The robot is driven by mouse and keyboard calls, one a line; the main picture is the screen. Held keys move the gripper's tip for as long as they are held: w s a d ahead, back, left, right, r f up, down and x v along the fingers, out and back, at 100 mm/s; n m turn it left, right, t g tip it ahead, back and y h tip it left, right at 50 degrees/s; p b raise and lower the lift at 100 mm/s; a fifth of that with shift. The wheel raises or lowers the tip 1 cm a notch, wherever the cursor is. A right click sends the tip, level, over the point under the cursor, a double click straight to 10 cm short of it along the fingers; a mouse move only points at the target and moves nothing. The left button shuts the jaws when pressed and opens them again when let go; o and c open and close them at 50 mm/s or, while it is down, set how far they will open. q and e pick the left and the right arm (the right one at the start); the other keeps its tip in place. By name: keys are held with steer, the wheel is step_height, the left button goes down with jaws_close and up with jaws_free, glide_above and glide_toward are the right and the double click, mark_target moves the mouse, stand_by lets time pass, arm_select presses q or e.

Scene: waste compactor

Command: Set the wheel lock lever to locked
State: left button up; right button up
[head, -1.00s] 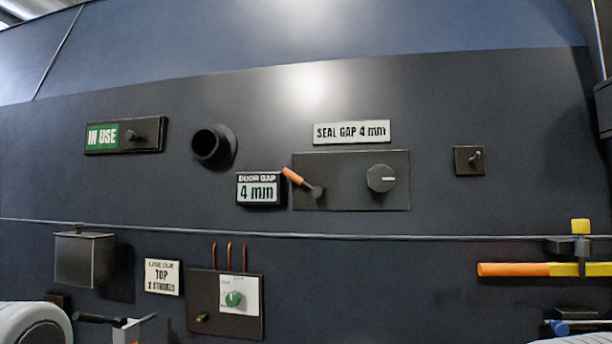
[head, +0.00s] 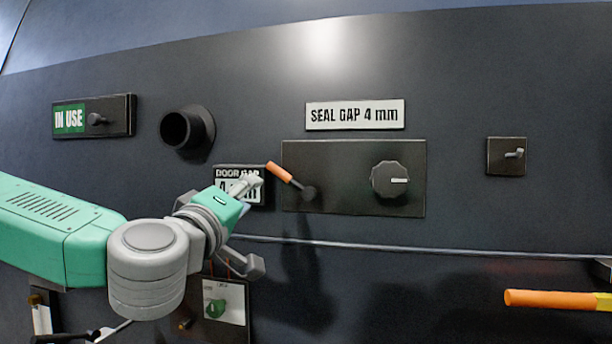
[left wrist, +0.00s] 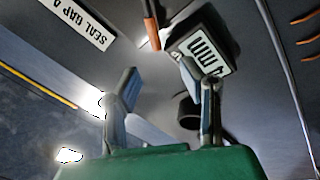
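An orange-handled lever (head: 284,176) sits on the left part of a dark panel (head: 340,200), its handle slanting up and left from a black pivot. It has no readable lock label. In the left wrist view, its orange handle (left wrist: 151,28) shows beyond the fingers, at the top. My left gripper (head: 256,227) is open and empty, just left of and below the lever, apart from it. It also shows in the left wrist view (left wrist: 168,88) with its two fingers spread. My right gripper is not in view.
A black knob (head: 397,180) is on the same panel, under the seal gap sign (head: 354,114). My gripper partly covers the door gap display (head: 228,186). A rail (head: 420,249) runs below. An orange-and-yellow bar (head: 550,299) is at lower right.

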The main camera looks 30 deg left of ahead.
mark_target(276, 174)
arm_select(q)
steer(key=x, duration=0.2)
steer(key=d+p+x, duration=0.1)
steer(key=x, duration=0.4)
steer(key=shift+w+d+r+p, duration=0.25)
steer(key=shift+d+r+p, duration=0.05)
steer(key=shift+p, duration=0.1)
steer(key=x, duration=0.2)
steer(key=a+p+x, duration=0.1)
steer(key=x, duration=0.2)
steer(key=shift+a, duration=0.1)
steer(key=shift+w+a, duration=0.2)
steer(key=shift+w, duration=0.05)
steer(key=shift+w+d, duration=0.2)
steer(key=shift+d, duration=0.15)
jaws_close()
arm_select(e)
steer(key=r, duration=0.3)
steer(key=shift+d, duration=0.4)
